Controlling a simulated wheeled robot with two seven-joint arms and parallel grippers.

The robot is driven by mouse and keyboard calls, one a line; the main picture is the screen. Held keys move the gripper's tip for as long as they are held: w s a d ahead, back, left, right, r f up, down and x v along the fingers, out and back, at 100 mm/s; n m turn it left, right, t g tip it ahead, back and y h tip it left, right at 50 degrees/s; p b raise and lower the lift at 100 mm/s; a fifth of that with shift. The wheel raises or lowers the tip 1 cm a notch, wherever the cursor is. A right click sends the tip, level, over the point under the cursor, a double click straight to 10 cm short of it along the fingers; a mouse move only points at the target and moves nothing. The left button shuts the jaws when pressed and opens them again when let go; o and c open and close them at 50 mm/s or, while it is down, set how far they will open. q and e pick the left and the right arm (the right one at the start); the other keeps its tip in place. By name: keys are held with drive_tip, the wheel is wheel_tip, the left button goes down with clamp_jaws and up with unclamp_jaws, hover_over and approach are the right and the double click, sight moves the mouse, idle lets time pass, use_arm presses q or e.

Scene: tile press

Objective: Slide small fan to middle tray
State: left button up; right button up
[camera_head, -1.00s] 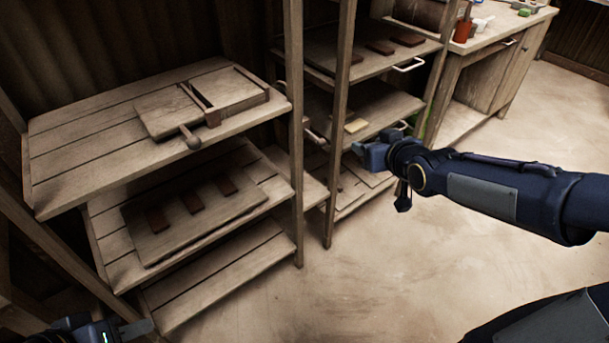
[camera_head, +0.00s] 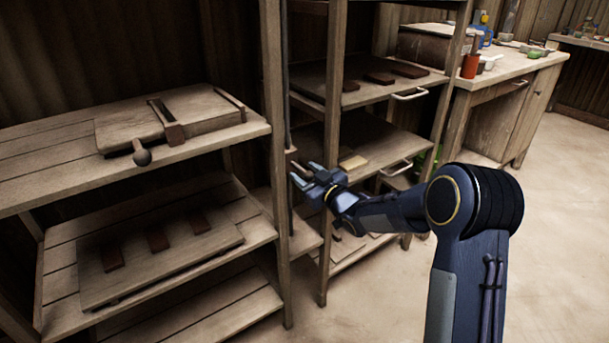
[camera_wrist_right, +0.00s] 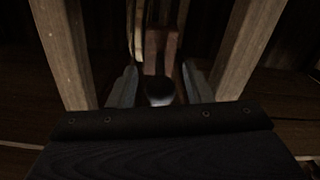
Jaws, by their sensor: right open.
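I cannot make out a small fan in either view. The middle tray (camera_head: 385,140) is a wooden pull-out shelf with a pale handle on the right rack; a light tile (camera_head: 352,162) lies near its left front. My right gripper (camera_head: 306,174) is open and empty, left of that tray, in front of the gap between two wooden posts. In the right wrist view, a dark rounded knob (camera_wrist_right: 160,91) shows between the open fingers, with a brownish upright piece behind it. I cannot tell whether they touch it. My left gripper is out of view.
The upper tray (camera_head: 440,80) holds several dark tiles. A wooden press (camera_head: 185,118) with a knobbed lever stands on the left top shelf. Wooden posts (camera_head: 333,85) flank my right gripper. The floor (camera_head: 570,230) is clear.

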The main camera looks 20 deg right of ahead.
drive_tip(key=shift+w+a, duration=0.2)
drive_tip(key=shift+w, duration=0.3)
drive_tip(key=shift+c, duration=0.3)
clamp_jaws()
wheel_tip(320, 180, up, 26)
drive_tip(key=p, duration=1.5)
drive_tip(key=shift+r+p, duration=0.15)
drive_tip(key=shift+p, duration=0.25)
drive_tip(key=shift+o, duration=0.3)
unclamp_jaws()
drive_tip(key=shift+s, duration=0.1)
drive_tip(key=v, duration=0.7)
drive_tip(key=shift+s+d, duration=0.15)
drive_tip(key=shift+s, duration=0.15)
